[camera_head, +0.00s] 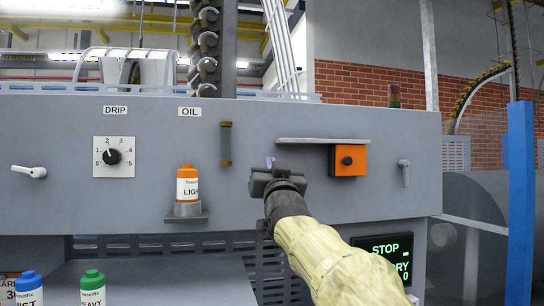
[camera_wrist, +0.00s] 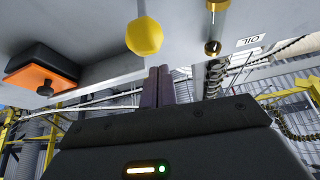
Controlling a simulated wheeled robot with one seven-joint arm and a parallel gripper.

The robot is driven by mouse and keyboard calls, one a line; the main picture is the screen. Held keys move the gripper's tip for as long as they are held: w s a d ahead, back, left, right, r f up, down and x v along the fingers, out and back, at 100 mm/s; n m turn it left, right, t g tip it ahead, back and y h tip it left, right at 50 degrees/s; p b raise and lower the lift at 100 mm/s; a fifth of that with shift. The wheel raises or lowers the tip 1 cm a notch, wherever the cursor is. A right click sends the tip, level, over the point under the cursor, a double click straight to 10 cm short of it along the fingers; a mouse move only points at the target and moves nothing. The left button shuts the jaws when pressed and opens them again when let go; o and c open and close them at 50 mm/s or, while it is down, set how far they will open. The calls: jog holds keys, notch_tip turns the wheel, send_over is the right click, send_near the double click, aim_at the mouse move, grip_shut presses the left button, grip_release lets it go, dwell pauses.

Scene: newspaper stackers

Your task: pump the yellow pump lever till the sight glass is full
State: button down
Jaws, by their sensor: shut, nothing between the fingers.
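My gripper (camera_head: 270,161) is in front of the grey machine panel, between the sight glass and the orange box. Its purple fingers (camera_wrist: 158,88) are together with nothing between them. In the wrist view a faceted yellow knob (camera_wrist: 145,36), seemingly the pump lever's end, shows just beyond and left of the fingertips; I cannot tell if they touch. In the head view the lever does not show; my gripper and arm cover that area.
A narrow grey ledge (camera_head: 322,140) and an orange box with a black knob (camera_head: 347,161) are right of my gripper. An orange-capped LIGHT bottle (camera_head: 187,184) stands on a small shelf at left. Blue (camera_head: 29,289) and green (camera_head: 93,288) bottles stand lower left.

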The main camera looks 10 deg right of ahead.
notch_tip(320, 180, down, 2)
jog(key=shift+w+a+f, duration=0.1)
jog(key=shift+w, duration=0.05)
jog(key=shift+a+f, duration=0.1)
dwell(0.4)
